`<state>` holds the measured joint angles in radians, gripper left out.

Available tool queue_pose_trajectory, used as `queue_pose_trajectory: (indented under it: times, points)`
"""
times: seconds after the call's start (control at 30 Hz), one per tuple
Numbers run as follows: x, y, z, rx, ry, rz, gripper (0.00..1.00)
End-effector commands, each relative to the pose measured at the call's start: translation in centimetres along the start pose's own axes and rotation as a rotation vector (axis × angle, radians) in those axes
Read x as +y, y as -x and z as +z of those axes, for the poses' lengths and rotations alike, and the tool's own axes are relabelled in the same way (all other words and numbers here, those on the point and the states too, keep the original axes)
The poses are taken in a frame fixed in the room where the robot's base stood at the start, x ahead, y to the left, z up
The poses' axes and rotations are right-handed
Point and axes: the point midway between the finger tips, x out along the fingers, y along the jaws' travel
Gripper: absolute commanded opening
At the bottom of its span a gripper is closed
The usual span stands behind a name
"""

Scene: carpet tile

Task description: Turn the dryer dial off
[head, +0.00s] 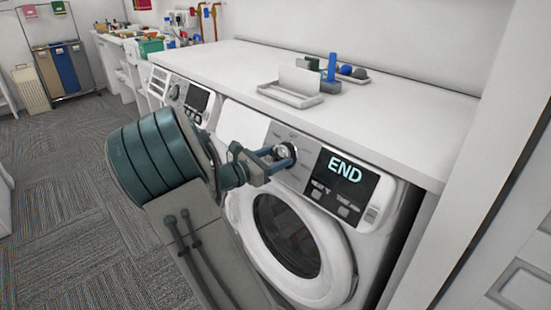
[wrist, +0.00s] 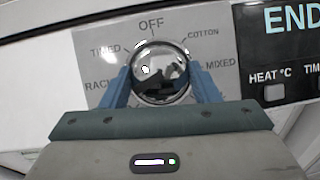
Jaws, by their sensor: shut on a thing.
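The dryer (head: 372,215) is a white front-loader with a round door, and its display reads "END". Its dial (wrist: 160,73) is a shiny chrome knob on a grey panel marked OFF, COTTON, MIXED, TIMED and RACK. OFF is at the top. In the head view the dial (head: 284,153) is partly hidden by my gripper. My gripper (head: 280,157) has blue fingers, one on each side of the dial, and is shut on it. In the wrist view the fingers (wrist: 160,88) flank the knob. I cannot tell where the dial's pointer is set.
A white counter (head: 400,95) runs above the dryer, with a tray (head: 291,95) and small blue and green items on it. A second machine (head: 185,98) stands to the left. A white wall or door is close on the right. Carpeted floor (head: 60,190) is clear at left.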

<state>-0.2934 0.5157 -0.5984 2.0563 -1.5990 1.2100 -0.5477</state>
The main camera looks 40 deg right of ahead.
Motion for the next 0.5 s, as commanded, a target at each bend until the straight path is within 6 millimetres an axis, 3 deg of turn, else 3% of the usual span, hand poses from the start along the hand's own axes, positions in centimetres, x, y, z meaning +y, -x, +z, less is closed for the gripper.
queue_pose_trajectory:
  times: [0.5]
  points:
    - [0.41,-0.02,-0.02,0.026,-0.437,-0.228,0.33]
